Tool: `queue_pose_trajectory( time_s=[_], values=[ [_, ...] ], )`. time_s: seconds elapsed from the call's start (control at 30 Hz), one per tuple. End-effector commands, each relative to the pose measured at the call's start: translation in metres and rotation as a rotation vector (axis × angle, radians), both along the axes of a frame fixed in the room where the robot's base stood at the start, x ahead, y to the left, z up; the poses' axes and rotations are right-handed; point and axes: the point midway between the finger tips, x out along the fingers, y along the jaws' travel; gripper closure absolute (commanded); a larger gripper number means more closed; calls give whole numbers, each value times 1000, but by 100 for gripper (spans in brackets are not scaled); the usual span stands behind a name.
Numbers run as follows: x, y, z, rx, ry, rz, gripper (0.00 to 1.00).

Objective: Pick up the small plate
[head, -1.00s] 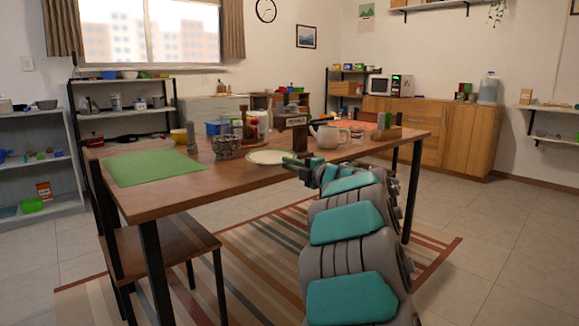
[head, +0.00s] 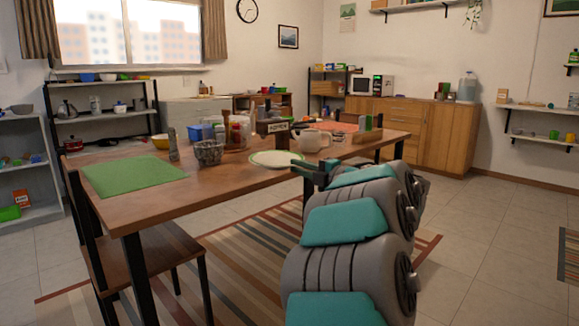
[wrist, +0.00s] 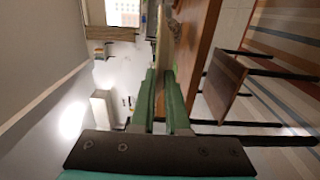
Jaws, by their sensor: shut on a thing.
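The small plate (head: 275,159) is white with a green rim and is at the table's near right edge in the head view. My gripper (head: 308,170) is shut on the plate's right edge. In the wrist view the two green fingers (wrist: 165,98) close around the plate, which shows as a thin pale strip (wrist: 169,48). The plate looks roughly level. I cannot tell whether a gap separates it from the tabletop.
The wooden table (head: 215,190) holds a green mat (head: 132,175), a grey patterned bowl (head: 209,152) left of the plate, and a white teapot (head: 310,142) behind it. A chair (head: 150,250) stands at the near left side. The floor to the right is open.

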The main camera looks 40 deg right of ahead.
Motion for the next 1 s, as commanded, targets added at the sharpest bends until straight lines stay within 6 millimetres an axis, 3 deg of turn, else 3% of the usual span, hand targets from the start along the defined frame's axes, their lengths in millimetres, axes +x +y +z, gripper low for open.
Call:
queue_pose_trajectory(
  time_s=[0.3,1.0],
  values=[
    [-30,-2,12,-1,-2,1,100],
    [-31,-2,12,0,-2,1,100]
  ],
)
